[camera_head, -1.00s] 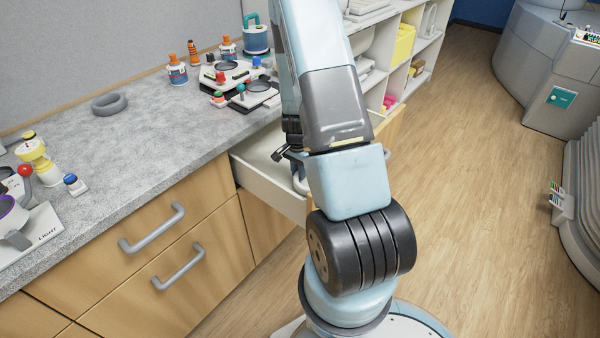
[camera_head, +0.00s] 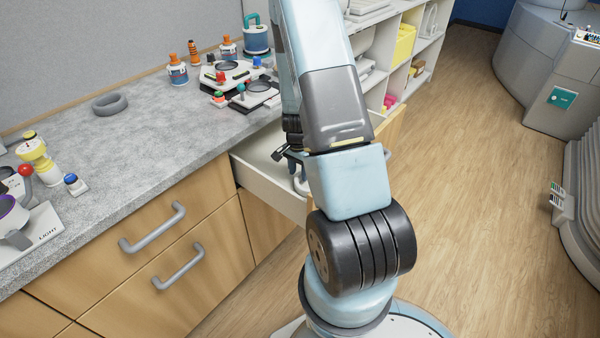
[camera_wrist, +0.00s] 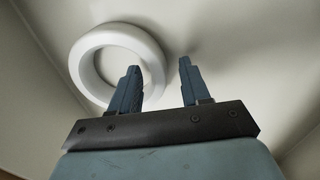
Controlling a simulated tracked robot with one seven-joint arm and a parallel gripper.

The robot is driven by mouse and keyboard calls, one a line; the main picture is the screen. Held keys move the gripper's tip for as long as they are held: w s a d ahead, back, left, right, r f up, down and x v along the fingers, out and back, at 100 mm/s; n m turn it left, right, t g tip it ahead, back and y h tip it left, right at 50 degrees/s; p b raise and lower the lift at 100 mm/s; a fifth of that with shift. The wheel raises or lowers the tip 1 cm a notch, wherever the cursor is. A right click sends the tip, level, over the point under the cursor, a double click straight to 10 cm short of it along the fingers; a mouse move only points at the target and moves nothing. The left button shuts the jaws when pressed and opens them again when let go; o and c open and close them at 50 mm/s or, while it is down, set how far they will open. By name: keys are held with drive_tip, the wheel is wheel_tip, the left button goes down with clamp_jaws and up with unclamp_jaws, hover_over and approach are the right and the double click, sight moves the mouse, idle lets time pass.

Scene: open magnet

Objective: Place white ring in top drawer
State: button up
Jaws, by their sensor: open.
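The white ring (camera_wrist: 88,72) lies flat on the floor of the open drawer, near one of its walls, in the wrist view. My gripper (camera_wrist: 160,70) is open over the drawer, with its two fingers apart. In the head view the open top drawer (camera_head: 262,170) sticks out below the counter. My arm hides much of the drawer, and only a small pale curved part of the ring (camera_head: 299,184) shows there beside my gripper (camera_head: 283,154).
A grey ring (camera_head: 110,104) lies on the grey counter (camera_head: 140,140). Bottles, a blue container (camera_head: 256,38) and several devices stand along the counter. Closed drawers with grey handles (camera_head: 152,228) are at the left. Shelves (camera_head: 395,60) stand behind my arm. Wooden floor is clear at the right.

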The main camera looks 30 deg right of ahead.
drive_tip(key=s+a+r+n+t, duration=0.1)
drive_tip(key=s+a+r+n, duration=0.15)
drive_tip(key=r, duration=0.85)
drive_tip(key=s+a+r+n+t, duration=0.15)
drive_tip(key=a+r, duration=0.25)
drive_tip(key=r, duration=0.7)
drive_tip(key=s+a+r+n+t, duration=0.1)
drive_tip(key=a+r+n, duration=0.2)
drive_tip(key=r, duration=0.8)
drive_tip(key=s+a+r+n+t, duration=0.1)
drive_tip(key=s+a+r+n, duration=0.1)
drive_tip(key=s+r, duration=0.4)
drive_tip(key=s+a+r+n+t, duration=0.1)
drive_tip(key=s+a+r+n, duration=0.2)
drive_tip(key=s+r, duration=0.3)
drive_tip(key=s+n, duration=0.1)
drive_tip(key=s, duration=0.2)
drive_tip(key=shift+s+a+r+n, duration=0.25)
drive_tip(key=shift+a+n, duration=0.05)
